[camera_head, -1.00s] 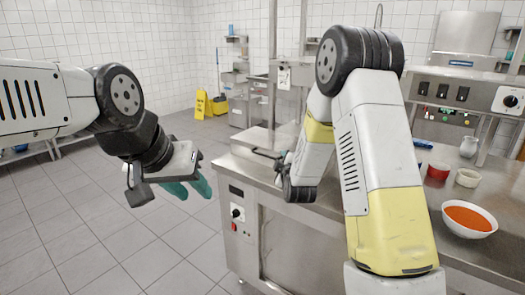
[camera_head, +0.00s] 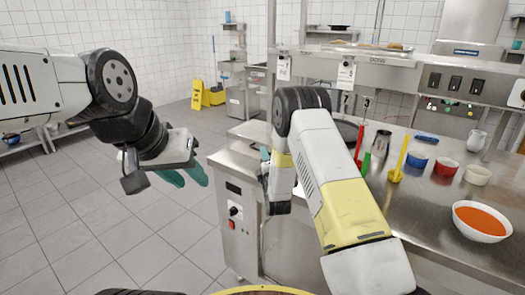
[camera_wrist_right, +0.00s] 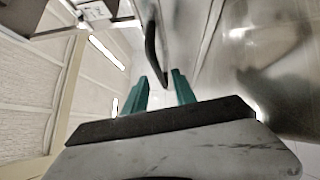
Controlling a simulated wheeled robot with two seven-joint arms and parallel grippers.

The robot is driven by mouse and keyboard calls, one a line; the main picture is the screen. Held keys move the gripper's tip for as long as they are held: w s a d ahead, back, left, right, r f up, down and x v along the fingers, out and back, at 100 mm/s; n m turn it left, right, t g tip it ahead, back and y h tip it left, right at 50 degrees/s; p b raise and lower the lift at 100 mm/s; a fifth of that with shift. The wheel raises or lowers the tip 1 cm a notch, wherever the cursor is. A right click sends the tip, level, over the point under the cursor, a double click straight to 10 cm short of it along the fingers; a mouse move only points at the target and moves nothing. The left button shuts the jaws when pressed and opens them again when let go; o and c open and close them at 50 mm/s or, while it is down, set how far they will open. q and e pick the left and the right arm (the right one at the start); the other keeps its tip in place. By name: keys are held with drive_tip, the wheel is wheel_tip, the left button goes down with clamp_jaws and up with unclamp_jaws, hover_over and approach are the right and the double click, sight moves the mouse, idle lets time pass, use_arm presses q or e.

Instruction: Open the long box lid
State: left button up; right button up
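The long box is a steel box with a flat lid (camera_head: 249,131) at the left end of the steel counter. My right arm hides much of it in the head view. A dark curved handle (camera_wrist_right: 153,48) shows in the right wrist view, its near end between or just beyond the teal fingertips. My right gripper (camera_wrist_right: 160,82) is open, with its fingers apart and not closed on the handle. In the head view it is mostly hidden behind my arm. My left gripper (camera_head: 185,176) is open and empty over the floor, left of the counter.
A shelf (camera_head: 390,53) overhangs behind.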

drive_tip(key=shift+x, duration=1.9)
drive_tip(key=shift+f, duration=0.1)
clamp_jaws()
